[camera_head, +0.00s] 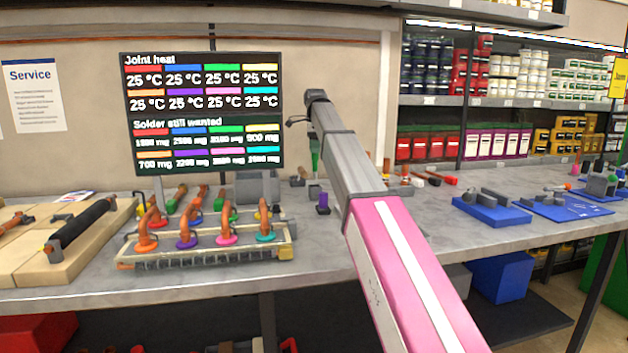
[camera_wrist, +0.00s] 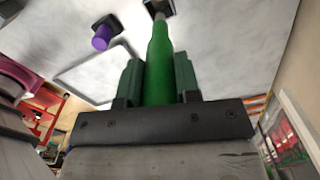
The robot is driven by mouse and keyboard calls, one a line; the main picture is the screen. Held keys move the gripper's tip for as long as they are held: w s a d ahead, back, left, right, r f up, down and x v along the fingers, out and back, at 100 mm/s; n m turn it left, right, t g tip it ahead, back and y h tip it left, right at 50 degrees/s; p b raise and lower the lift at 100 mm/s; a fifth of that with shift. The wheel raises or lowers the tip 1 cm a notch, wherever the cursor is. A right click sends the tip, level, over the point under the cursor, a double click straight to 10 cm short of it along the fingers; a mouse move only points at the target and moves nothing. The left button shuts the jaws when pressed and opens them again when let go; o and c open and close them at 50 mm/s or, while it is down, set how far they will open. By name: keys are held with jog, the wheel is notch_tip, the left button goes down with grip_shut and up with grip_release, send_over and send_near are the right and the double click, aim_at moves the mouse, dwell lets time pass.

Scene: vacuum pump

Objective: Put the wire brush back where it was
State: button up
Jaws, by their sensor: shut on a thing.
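The wire brush (camera_wrist: 158,75) has a green handle, seen in the wrist view between my two dark green fingers. My gripper (camera_wrist: 158,58) is shut on that handle. A grey neck and a dark end (camera_wrist: 159,8) show at the far end of the brush, cut by the top edge of the frame. In the head view the green handle (camera_head: 315,154) hangs upright below the end of my arm, over the grey bench, partly hidden by the arm. I cannot tell whether the brush's lower end touches the bench.
A purple cylinder on a dark base (camera_head: 323,202) stands close by; it also shows in the wrist view (camera_wrist: 102,38). A rack (camera_head: 270,256) of copper fittings with coloured bases is at left. A display board (camera_head: 201,112) stands behind it. Blue trays (camera_head: 491,211) lie at right.

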aim_at(315, 171)
notch_tip(315, 171, down, 8)
jog(key=shift+f, duration=0.1)
dwell(0.4)
jog(key=o, duration=0.9)
jog(key=shift+f, duration=0.1)
notch_tip(315, 171, up, 12)
jog(key=shift+r, duration=0.1)
